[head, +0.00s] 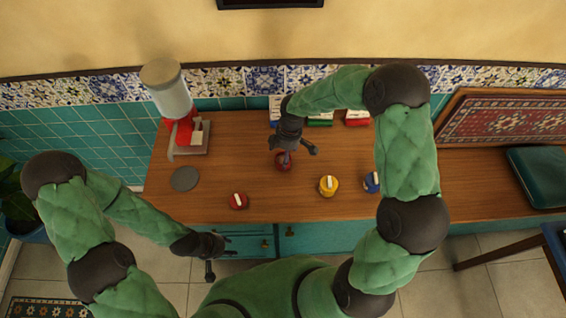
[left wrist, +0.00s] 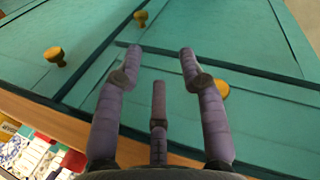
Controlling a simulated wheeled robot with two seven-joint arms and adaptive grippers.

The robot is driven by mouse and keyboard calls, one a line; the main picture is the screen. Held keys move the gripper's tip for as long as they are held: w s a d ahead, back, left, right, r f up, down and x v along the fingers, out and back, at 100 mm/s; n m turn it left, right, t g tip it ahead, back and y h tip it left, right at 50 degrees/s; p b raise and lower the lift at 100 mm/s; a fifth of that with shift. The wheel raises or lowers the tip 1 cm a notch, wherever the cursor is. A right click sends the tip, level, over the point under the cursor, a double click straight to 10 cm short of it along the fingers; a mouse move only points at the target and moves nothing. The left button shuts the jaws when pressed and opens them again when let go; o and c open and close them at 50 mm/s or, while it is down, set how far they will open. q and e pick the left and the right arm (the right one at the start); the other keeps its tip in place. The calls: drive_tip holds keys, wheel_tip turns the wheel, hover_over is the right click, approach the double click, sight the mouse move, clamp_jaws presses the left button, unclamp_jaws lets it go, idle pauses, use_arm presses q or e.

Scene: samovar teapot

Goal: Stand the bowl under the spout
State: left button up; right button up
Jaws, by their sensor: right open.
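A dispenser with a clear-grey tank (head: 166,92) and a red body (head: 181,130) stands at the counter's left; I take it as the one with the spout. A small dark red round thing (head: 283,165), possibly the bowl, sits on the counter, partly hidden by my right gripper (head: 291,152). My right gripper is open, pointing down right over it; I cannot tell if they touch. My left gripper (head: 211,258) hangs in front of the counter's front edge. In the left wrist view its fingers (left wrist: 160,80) are spread and empty, facing teal cabinet fronts.
A red (head: 238,202), a yellow (head: 328,186) and a blue (head: 371,183) container, each with a white piece on top, stand along the wooden counter (head: 240,155). A flat grey disc (head: 185,179) lies before the dispenser. Small packets (head: 357,118) stand at the back wall.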

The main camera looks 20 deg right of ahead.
sight(283, 159)
drive_tip(key=f+b, duration=0.1)
drive_tip(key=f, duration=0.3)
drive_tip(key=shift+a, duration=0.2)
drive_tip(key=c, duration=1.5)
drive_tip(key=shift+o, duration=0.2)
drive_tip(key=shift+r, duration=0.1)
